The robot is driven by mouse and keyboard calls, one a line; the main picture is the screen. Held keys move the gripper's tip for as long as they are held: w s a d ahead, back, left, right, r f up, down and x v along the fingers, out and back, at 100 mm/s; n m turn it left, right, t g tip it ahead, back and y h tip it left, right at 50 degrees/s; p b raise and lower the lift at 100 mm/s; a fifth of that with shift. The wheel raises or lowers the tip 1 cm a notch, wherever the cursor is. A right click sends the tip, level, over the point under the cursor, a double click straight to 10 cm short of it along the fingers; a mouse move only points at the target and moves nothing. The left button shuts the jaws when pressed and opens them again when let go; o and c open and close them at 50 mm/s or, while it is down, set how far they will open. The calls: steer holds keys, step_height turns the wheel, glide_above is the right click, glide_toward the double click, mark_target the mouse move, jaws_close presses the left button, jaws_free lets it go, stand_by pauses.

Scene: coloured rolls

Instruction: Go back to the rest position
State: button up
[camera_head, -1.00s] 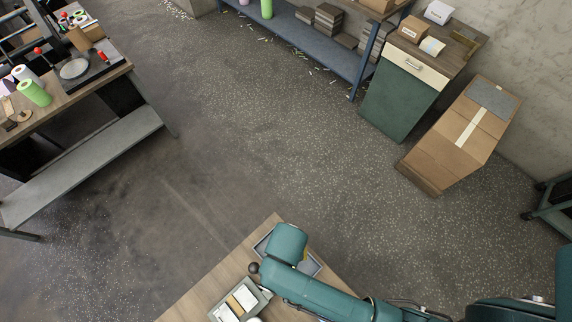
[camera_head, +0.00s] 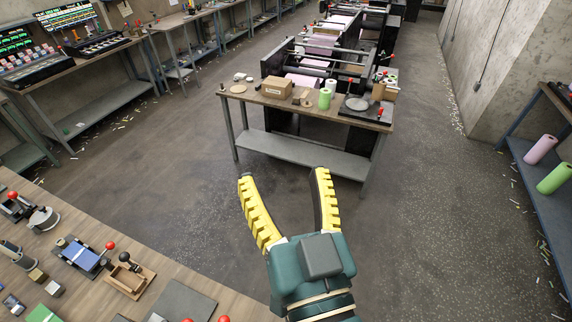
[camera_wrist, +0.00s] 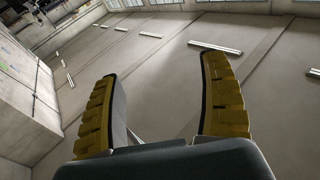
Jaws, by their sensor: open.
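My gripper (camera_head: 288,208) is in the lower middle of the head view, with its two yellow ribbed fingers spread wide and nothing between them. It is held up over open floor, in front of a work table (camera_head: 237,104). In the wrist view, my gripper (camera_wrist: 160,95) also shows both fingers apart and empty.
A wooden bench (camera_head: 150,290) with small tools and fixtures fills the lower left. Green (camera_head: 325,98) and white (camera_head: 331,86) rolls stand on the work table. Pink (camera_head: 541,149) and green (camera_head: 554,178) rolls lie on a right shelf. The floor (camera_head: 180,150) between is clear.

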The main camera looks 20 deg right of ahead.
step_height(320, 180, up, 17)
steer(key=s+a+n+t+p, duration=0.1)
steer(key=s+t+p, duration=0.1)
steer(key=p, duration=0.8)
steer(key=shift+s+a+n+y, duration=0.2)
steer(key=shift+s+n+y, duration=0.05)
steer(key=shift+n+y, duration=0.05)
steer(key=shift+f, duration=0.1)
